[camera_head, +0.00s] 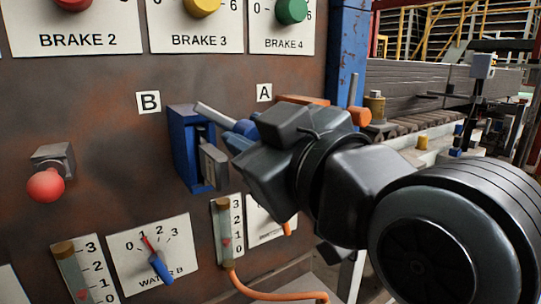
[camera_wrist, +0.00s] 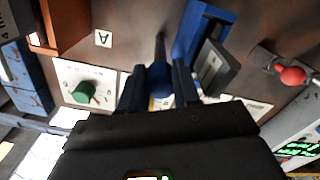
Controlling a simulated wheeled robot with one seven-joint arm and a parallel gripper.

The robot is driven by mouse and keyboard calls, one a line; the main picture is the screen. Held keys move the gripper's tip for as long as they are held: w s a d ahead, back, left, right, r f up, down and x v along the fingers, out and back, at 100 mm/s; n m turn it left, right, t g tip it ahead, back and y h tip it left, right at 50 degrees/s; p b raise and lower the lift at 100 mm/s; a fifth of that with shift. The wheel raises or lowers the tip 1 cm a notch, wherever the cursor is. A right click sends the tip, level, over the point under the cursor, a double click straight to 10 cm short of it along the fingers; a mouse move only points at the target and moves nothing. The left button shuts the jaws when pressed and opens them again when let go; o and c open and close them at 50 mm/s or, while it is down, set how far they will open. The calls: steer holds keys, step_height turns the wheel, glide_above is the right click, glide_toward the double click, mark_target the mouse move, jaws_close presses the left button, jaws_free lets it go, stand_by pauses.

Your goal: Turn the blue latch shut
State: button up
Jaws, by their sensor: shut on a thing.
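The blue latch has a blue bracket (camera_head: 185,150) on the rusty brown panel, beside the label B. A grey metal rod (camera_head: 214,114) slants from the bracket down to the right, toward the blue knob (camera_wrist: 159,80). My gripper (camera_wrist: 158,86) is shut on that knob, one dark finger on each side of it. The blue bracket also shows in the wrist view (camera_wrist: 195,32), with a grey plate beside it.
An orange latch (camera_head: 358,116) by label A (camera_head: 264,92) sits close behind my gripper. A red knob (camera_head: 45,185) sticks out at left. Dials, including a blue pointer (camera_head: 159,267), and an orange hose (camera_head: 285,296) lie below. A blue post (camera_head: 346,50) bounds the panel at right.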

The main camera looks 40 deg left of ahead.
steer(key=n+b, duration=0.3)
steer(key=n, duration=0.1)
steer(key=shift+n+b, duration=0.55)
steer(key=shift+n, duration=0.45)
steer(key=shift+r, duration=0.1)
steer(key=o, duration=1.1)
steer(key=shift+c, duration=0.2)
steer(key=shift+d, duration=0.1)
steer(key=v, duration=0.7)
steer(key=shift+s+d+b, duration=0.2)
steer(key=shift+d+b, duration=0.1)
steer(key=shift+b, duration=0.1)
